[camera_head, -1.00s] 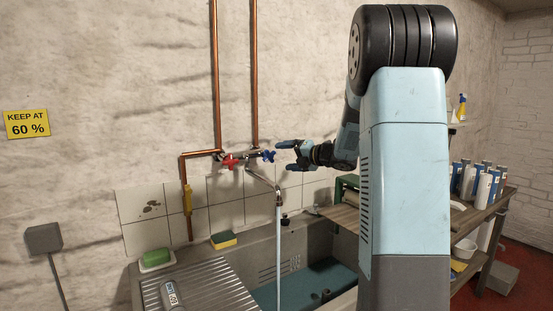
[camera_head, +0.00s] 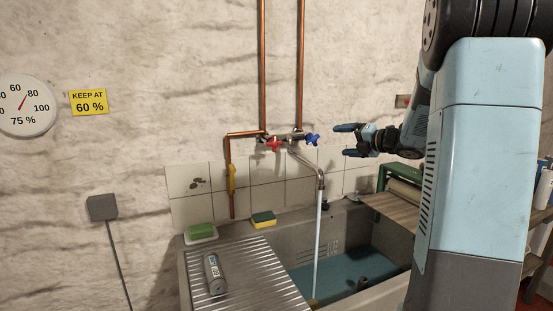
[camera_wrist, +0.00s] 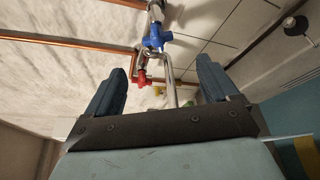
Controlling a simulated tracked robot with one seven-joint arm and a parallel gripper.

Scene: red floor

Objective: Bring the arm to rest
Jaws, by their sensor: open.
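My gripper (camera_head: 345,140) is open and empty in the head view, held in the air just right of the blue tap handle (camera_head: 312,140) and apart from it. The red tap handle (camera_head: 274,145) sits left of the blue one on the wall pipes. In the wrist view my gripper's two fingers (camera_wrist: 167,88) are spread with nothing between them touching. Beyond them show the blue handle (camera_wrist: 156,36), the red handle (camera_wrist: 142,77) and the spout. My arm reaches in from the right of the head view. Water runs from the spout (camera_head: 309,163) into the sink.
The sink (camera_head: 392,302) holds bluish water. A grey cylinder (camera_head: 214,273) lies on the ribbed drainboard. A sponge (camera_head: 263,220) and green soap (camera_head: 201,231) sit behind. A gauge (camera_head: 25,107) reads 75 % beside a "KEEP AT 60 %" sign (camera_head: 89,102). Copper pipes (camera_head: 262,70) climb the wall.

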